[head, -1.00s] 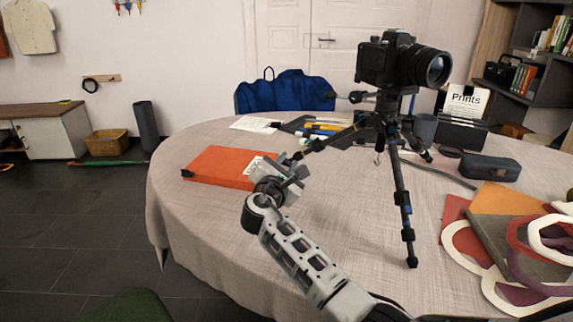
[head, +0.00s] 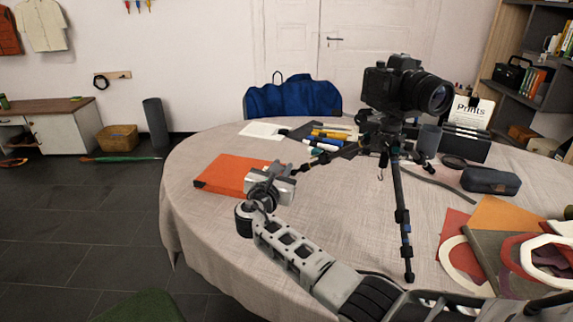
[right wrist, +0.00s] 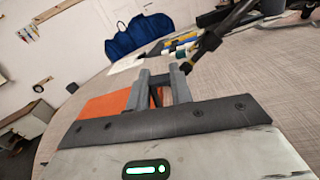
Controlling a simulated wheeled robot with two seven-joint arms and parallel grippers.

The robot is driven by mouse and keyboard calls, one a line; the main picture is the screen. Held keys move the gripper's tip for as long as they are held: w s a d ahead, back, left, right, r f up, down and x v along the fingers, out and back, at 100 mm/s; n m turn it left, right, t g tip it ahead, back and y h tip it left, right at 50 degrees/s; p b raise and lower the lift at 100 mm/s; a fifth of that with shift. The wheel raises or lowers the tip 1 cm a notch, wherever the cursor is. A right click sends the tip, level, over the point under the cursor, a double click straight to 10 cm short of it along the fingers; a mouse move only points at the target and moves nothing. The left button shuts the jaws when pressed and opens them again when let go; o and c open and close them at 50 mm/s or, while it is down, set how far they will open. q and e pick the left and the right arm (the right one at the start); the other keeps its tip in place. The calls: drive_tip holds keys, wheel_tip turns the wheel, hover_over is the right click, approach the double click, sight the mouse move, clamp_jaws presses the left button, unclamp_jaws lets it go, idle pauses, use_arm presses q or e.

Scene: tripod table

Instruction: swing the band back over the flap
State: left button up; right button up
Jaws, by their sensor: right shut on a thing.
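The orange folder (head: 232,172) lies on the left part of the round table; it also shows in the right wrist view (right wrist: 103,104), behind my gripper. My right gripper (head: 284,168) is at the folder's right end and covers part of it. In the right wrist view its two grey fingers (right wrist: 160,74) stand close together, with a thin dark strip (right wrist: 157,96) between them that looks like the band. The rest of the band and the flap's edge cannot be made out. My left gripper is not in view.
A camera (head: 402,85) stands on a tripod (head: 401,205), one leg reaching close to my right gripper. Several pens (head: 328,137) lie behind. A dark case (head: 490,180) and coloured sheets (head: 500,215) are at the right. The table's front left (head: 215,225) is clear.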

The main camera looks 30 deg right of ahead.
drive_tip(key=shift+w+a+r+n+p, duration=0.15)
drive_tip(key=shift+w+a+n+p, duration=0.25)
drive_tip(key=shift+n, duration=0.4)
drive_tip(key=o, duration=0.7)
drive_tip(key=p+v, duration=0.1)
drive_tip(key=v, duration=1.5)
drive_tip(key=shift+p, duration=0.35)
